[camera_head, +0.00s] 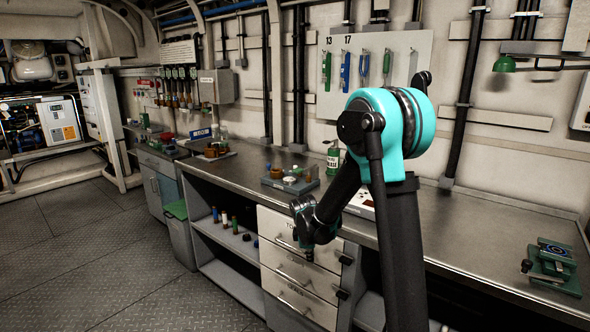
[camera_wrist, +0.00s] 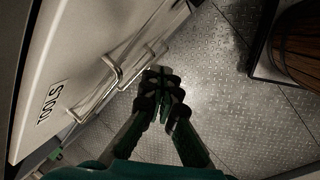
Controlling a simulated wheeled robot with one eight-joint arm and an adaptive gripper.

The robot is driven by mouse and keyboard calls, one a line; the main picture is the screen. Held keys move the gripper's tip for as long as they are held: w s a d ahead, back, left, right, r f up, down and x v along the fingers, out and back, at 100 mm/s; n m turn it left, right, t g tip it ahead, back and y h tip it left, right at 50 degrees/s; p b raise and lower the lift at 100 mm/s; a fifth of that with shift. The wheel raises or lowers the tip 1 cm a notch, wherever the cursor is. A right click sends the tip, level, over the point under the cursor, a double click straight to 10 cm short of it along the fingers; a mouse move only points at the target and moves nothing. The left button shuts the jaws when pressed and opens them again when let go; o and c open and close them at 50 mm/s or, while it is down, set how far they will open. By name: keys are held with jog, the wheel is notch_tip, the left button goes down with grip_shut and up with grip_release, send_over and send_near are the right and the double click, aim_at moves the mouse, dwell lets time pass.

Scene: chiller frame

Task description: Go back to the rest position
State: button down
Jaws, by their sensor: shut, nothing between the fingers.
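My gripper (camera_head: 305,245) hangs in front of the drawer unit, pointing down, near the top drawer (camera_head: 283,236). In the wrist view my gripper (camera_wrist: 163,82) shows with its fingers together and nothing between them. The drawer front marked TOOLS (camera_wrist: 75,80) is to its left in that view, with metal handles close beside the fingers. I cannot tell whether the fingers touch a handle. The drawers look shut.
The long metal workbench (camera_head: 440,225) carries a tray with small parts (camera_head: 290,180), a green bottle (camera_head: 333,158) and a green fixture (camera_head: 553,265). An open shelf (camera_head: 225,240) holds several small bottles. The chequered floor (camera_head: 90,250) at left is clear.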

jog(key=s+d+r+m, duration=0.1)
jog(key=s+d+m, duration=0.3)
jog(key=s, duration=0.4)
jog(key=s+d+m+y, duration=0.1)
jog(key=s+d+m, duration=0.4)
jog(key=s+m, duration=0.2)
jog(key=s+d+r+m+t, duration=0.1)
jog(key=s+d+m, duration=0.3)
jog(key=s, duration=0.7)
jog(key=shift+s+d+r+m, duration=0.25)
jog(key=shift+d+r+m, duration=0.1)
jog(key=shift+m, duration=0.35)
